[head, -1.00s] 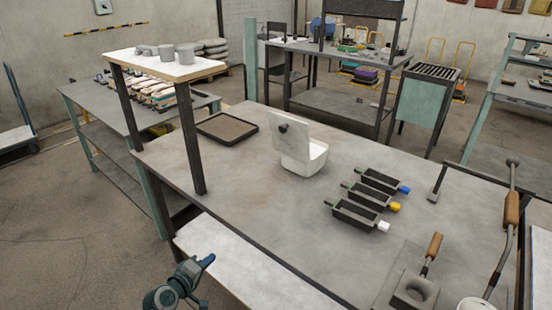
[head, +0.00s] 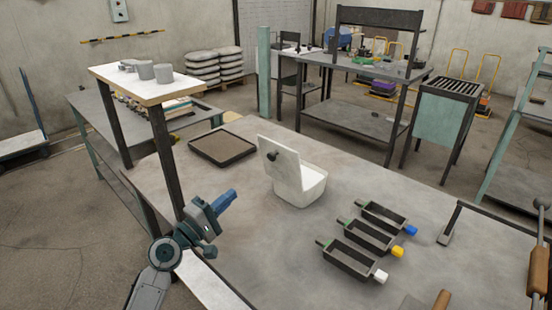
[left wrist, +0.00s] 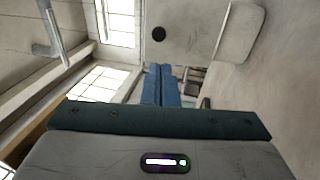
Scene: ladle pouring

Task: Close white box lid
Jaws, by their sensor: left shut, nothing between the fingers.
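The white box (head: 300,188) stands on the grey table in the middle of the head view. Its lid (head: 281,160) stands open, nearly upright, with a dark round knob on its face. My left gripper (head: 230,198) is shut and empty, with blue fingers, to the left of the box and apart from it. In the left wrist view the shut blue fingers (left wrist: 161,84) point toward a pale panel with a dark round knob (left wrist: 158,34), which looks like the lid. My right gripper is in neither view.
A dark shallow tray (head: 222,148) lies behind and left of the box. Several dark moulds with coloured handles, one of them yellow-ended (head: 370,236), lie to its right. A raised shelf (head: 130,80) with grey cups stands at the left.

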